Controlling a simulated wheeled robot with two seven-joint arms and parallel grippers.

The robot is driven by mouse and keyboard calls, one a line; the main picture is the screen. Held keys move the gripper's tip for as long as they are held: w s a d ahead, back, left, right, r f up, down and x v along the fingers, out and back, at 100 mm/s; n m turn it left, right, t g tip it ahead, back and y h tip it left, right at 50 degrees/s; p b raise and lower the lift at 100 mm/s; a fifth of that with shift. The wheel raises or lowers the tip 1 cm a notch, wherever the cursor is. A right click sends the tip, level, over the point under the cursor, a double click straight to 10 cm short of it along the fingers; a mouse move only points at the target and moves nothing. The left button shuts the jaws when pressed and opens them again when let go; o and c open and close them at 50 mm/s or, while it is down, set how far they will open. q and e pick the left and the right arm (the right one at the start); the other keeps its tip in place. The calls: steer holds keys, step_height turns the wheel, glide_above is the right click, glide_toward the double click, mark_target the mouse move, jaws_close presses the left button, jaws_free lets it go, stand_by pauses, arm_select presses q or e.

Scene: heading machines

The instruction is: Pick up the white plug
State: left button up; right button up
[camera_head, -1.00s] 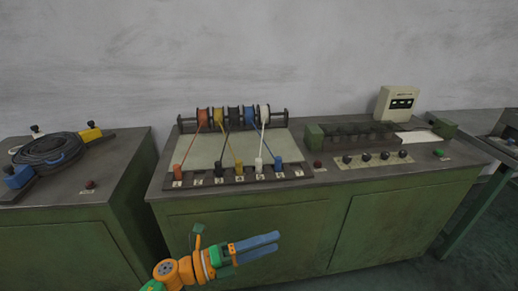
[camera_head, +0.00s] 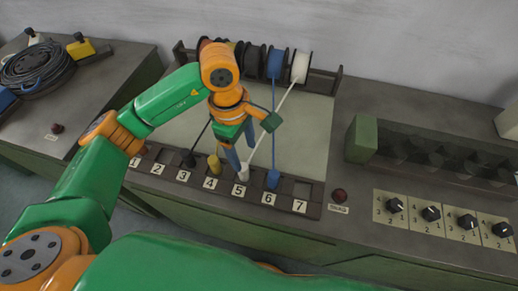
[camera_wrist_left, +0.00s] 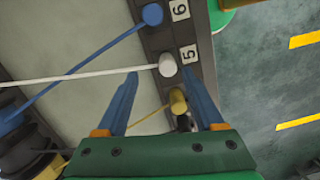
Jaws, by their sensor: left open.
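The white plug (camera_head: 243,173) sits in the plug strip at the label 5, with its white cord running up to the white spool. My left gripper (camera_head: 241,158) is above the strip, pointing down with its blue fingers open around the plug's place. In the left wrist view the white plug (camera_wrist_left: 167,65) shows between the two open fingertips (camera_wrist_left: 163,75), near their ends. I cannot tell whether either finger touches it. My right gripper is not in view.
The yellow plug (camera_head: 214,163) at label 4 and the blue plug (camera_head: 272,178) at label 6 stand close on either side. A red button (camera_head: 339,195) and several black knobs are to the right. Coloured spools (camera_head: 254,62) stand behind the pale board.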

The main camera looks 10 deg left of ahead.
mark_target(243, 166)
arm_select(q)
steer(key=f, duration=0.1)
steer(key=s+f+p, duration=0.1)
steer(key=f+p, duration=0.1)
steer(key=shift+s+a+f, duration=0.4)
steer(key=shift+w+d+f, duration=0.15)
steer(key=shift+d+f, duration=0.05)
steer(key=shift+f, duration=0.9)
steer(key=shift+w+d+f, duration=0.15)
steer(key=shift+w, duration=0.1)
steer(key=shift+s, duration=0.1)
jaws_close()
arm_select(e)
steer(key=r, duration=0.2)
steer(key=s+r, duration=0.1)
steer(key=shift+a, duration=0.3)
